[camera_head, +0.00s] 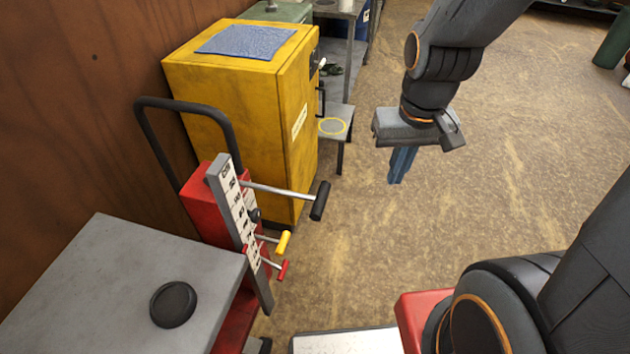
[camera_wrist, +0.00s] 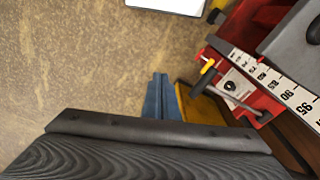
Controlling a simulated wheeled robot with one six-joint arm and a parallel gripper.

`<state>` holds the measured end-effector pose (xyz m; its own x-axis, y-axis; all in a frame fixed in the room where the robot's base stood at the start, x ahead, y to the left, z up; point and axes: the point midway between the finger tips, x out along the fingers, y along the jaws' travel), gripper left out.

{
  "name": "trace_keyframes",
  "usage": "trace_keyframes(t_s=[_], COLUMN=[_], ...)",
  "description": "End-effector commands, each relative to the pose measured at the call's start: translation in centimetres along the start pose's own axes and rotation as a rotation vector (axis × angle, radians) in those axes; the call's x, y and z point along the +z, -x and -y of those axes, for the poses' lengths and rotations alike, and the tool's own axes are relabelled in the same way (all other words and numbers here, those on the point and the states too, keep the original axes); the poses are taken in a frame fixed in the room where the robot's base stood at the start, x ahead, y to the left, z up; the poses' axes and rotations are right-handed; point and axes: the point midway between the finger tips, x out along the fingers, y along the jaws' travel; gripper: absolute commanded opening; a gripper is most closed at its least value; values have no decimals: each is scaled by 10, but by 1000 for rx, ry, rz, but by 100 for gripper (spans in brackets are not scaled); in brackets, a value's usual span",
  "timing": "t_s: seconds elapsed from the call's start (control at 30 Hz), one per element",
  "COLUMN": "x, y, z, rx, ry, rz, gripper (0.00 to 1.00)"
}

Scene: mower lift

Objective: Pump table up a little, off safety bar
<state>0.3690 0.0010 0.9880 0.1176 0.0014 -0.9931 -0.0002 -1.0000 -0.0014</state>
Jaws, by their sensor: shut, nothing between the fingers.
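The lift table's grey top (camera_head: 90,280) is at the lower left, with a black round disc (camera_head: 173,304) on it. Its red frame (camera_head: 205,205) carries an upright scale (camera_head: 238,210). A silver lever with a black grip (camera_head: 320,200) sticks out to the right of the scale. Below it are a yellow-handled lever (camera_head: 283,242) and a red-handled one (camera_head: 283,270). I cannot tell which part is the safety bar. My gripper (camera_head: 402,165), with blue fingers, is shut and empty, pointing down over the floor, right of the levers and apart from them. The wrist view shows the scale (camera_wrist: 272,78) at upper right.
A yellow cabinet (camera_head: 230,100) with a blue cloth (camera_head: 247,41) stands behind the lift against the brown wall. A low stool (camera_head: 340,118) stands beside it. A black hoop handle (camera_head: 185,105) rises at the lift's back. Open floor (camera_head: 540,160) lies right.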

Motion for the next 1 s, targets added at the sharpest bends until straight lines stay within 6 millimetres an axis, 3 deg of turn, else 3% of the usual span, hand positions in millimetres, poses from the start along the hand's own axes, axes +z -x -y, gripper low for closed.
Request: trace_keyframes(t_s=[0.17, 0.27, 0.37, 0.7, 1.0], x=[-2, -8, -18, -60, -84], y=[0, 0, -1, 0, 1], z=[2, 11, 23, 84, 142], rx=[0, 0, -1, -40, -131], ry=[32, 153, 379, 1447, 2333], rz=[3, 14, 36, 144, 246], gripper=[0, 0, 0, 0, 0])
